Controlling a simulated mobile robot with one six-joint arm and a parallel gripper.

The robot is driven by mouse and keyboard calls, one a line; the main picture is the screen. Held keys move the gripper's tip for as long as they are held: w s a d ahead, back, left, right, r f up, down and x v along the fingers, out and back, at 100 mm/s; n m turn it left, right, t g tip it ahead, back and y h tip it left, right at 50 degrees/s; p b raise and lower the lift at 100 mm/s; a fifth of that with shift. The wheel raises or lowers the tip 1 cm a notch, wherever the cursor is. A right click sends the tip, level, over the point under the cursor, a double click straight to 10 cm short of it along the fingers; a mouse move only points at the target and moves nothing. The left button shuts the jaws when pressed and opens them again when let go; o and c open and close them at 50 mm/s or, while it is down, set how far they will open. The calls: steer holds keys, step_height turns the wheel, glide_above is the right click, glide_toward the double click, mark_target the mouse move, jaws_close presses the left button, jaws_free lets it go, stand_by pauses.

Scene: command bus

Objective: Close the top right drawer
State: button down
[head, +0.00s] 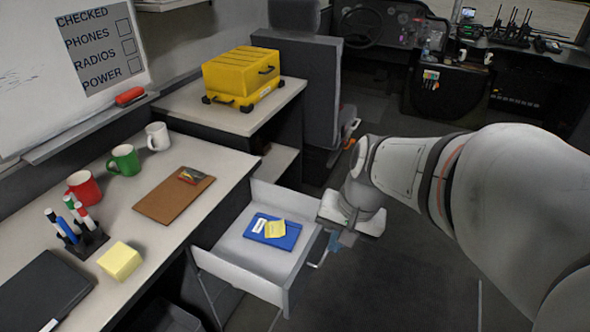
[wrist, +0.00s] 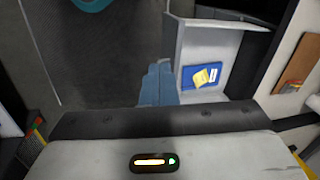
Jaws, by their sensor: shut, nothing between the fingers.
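The top right drawer (head: 238,277) is pulled well out of the white desk. A blue folder (head: 257,235) with a yellow note and a white label lies inside it. The drawer also shows in the wrist view (wrist: 222,45), with its front panel facing left. My gripper (head: 335,244) is just outside the drawer's front, near the handle (head: 319,261). In the wrist view its blue-grey fingers (wrist: 158,84) are together and empty, beside the front panel. I cannot tell whether they touch the panel.
The desk top holds a clipboard (head: 163,202), mugs (head: 124,160), a pen holder (head: 88,239), a yellow note block (head: 120,261) and a black laptop (head: 42,291). A yellow case (head: 240,76) sits on the counter behind. A seat (head: 300,75) stands beyond the drawer. The dark floor (head: 400,275) to the right is clear.

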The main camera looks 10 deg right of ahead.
steer(key=w+d+f+m+t+y+b, duration=0.2)
steer(key=w+d+f+m+y+b, duration=0.25)
steer(key=f+m, duration=0.5)
steer(key=w+d+f+m+t+y+b, duration=0.1)
steer(key=w+d+f+m+t+b, duration=0.1)
steer(key=w+d+f+m+b, duration=0.5)
steer(key=m, duration=0.3)
glide_toward(314, 247)
steer(key=f, duration=0.1)
steer(key=w+a+f, duration=0.1)
steer(key=f, duration=0.1)
steer(key=a+f, duration=0.1)
steer(key=shift+w+a+f, duration=0.15)
steer(key=shift+w+f, duration=0.2)
steer(key=shift+w+a, duration=0.35)
steer(key=shift+a, duration=0.15)
steer(key=shift+w, duration=0.1)
